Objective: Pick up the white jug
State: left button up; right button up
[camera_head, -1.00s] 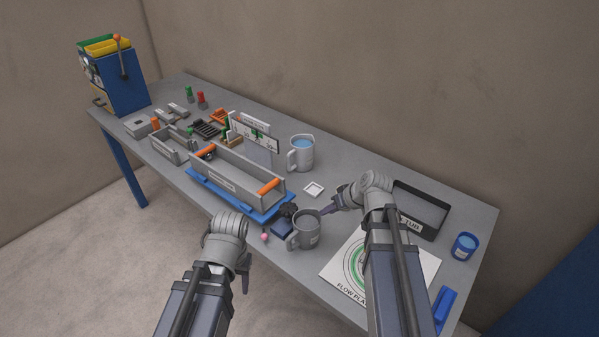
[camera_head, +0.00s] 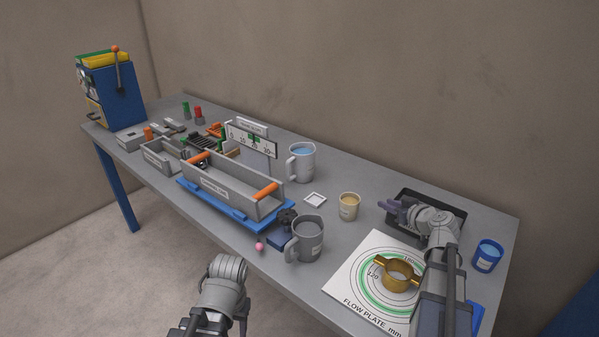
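A pale grey-white jug (camera_head: 302,163) with blue liquid and a handle on its left stands upright at the back middle of the table. A darker grey jug (camera_head: 306,239) stands upright nearer the front edge, its handle also to the left. I take the paler one as the white jug. My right gripper (camera_head: 391,211) points left, in front of the black tray's left end, to the right of both jugs and touching neither. Its fingers look apart with nothing between them. My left gripper (camera_head: 245,312) is low, off the front edge of the table, mostly hidden by its wrist.
A beige cup (camera_head: 349,206) stands between the jugs and my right gripper. A brass ring (camera_head: 400,276) lies on the flow plate sheet (camera_head: 350,290). A black tray (camera_head: 459,213) and blue cup (camera_head: 488,256) are at right; a grey trough (camera_head: 225,187) is at left.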

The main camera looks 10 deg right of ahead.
aim_at(299, 166)
jog(key=i+j, duration=0.2)
jog(key=j, duration=0.15)
jog(key=i+j, duration=0.25)
jog(key=j, duration=0.15)
jog(key=i+j, duration=0.2)
jog(key=j, duration=0.15)
jog(key=i+j+z, duration=0.1)
jog(key=j, duration=0.25)
jog(key=i, duration=0.1)
